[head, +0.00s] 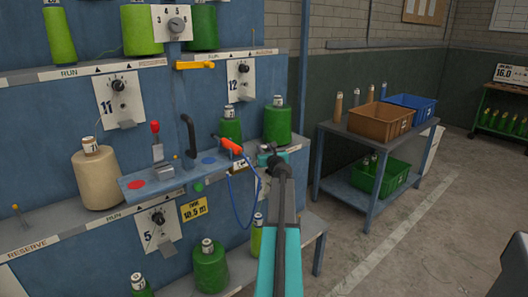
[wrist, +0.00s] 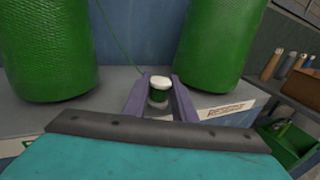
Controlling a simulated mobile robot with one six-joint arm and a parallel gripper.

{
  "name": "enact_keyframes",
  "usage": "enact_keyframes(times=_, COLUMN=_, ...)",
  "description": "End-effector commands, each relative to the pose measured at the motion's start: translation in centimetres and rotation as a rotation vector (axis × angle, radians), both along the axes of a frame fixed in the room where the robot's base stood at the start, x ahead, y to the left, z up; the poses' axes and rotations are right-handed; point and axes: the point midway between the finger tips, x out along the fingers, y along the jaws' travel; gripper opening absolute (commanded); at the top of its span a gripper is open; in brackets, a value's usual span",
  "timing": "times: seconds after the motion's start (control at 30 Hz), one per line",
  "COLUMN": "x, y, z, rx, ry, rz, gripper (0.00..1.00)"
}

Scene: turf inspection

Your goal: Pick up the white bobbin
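My gripper (head: 268,152) is at the end of my teal arm, at the front of the middle shelf in the head view. In the wrist view its two purple-grey fingers (wrist: 160,88) stand apart. A small piece with a white top and a dark green band (wrist: 160,82) shows between the fingertips, with narrow gaps beside it; I cannot tell whether they touch it. In the head view my gripper hides that spot. The only large whitish bobbin I see is a cream one (head: 97,180), standing upright on the left shelf, well away from my gripper.
Two green bobbins stand close behind my gripper, a left one (wrist: 48,45) and a right one (wrist: 220,40). A panel with a black hooked handle (head: 188,135) and an orange tool (head: 231,145) juts out to the left. A table (head: 345,133) with crates stands right.

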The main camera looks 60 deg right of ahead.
Motion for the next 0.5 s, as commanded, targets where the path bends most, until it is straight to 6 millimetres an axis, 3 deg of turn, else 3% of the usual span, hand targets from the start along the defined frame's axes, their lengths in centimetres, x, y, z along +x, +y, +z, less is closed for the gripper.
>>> enact_keyframes(times=0.1, x=-0.01, y=-0.01, z=0.0, rx=0.0, ry=0.0, rz=0.0, gripper=0.02)
enact_keyframes(times=0.5, x=-0.01, y=-0.01, z=0.22, rx=0.0, ry=0.0, rz=0.0, gripper=0.02)
